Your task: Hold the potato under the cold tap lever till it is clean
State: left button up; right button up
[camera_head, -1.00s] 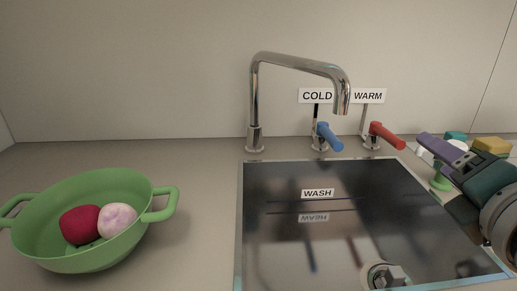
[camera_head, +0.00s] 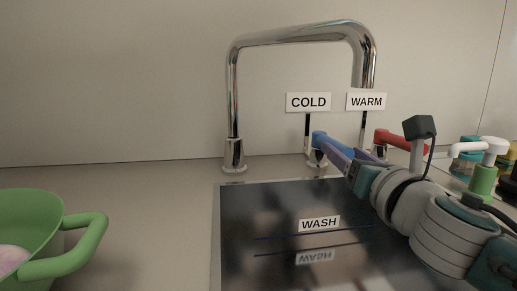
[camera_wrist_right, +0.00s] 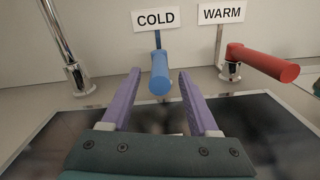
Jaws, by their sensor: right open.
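The blue cold tap lever (camera_head: 319,138) sits below the COLD sign; it also shows in the right wrist view (camera_wrist_right: 159,74). My right gripper (camera_head: 336,152) is open at this lever. In the wrist view its two purple fingers (camera_wrist_right: 160,92) stand on either side of the lever's end, with visible gaps. A mottled pink-white round item (camera_head: 12,259) lies in the green colander (camera_head: 75,246), cut off at the left edge; I cannot tell whether it is the potato. The chrome tap (camera_head: 233,100) arches behind the sink. My left gripper is out of view.
The red warm lever (camera_head: 402,141) stands right of the blue one, close to my right arm; it shows in the wrist view (camera_wrist_right: 262,62). The dark sink (camera_head: 290,245) is marked WASH. Bottles and brushes (camera_head: 484,165) stand at the right.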

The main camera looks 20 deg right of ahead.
jog(key=shift+x, duration=1.05)
grip_shut()
dwell(0.7)
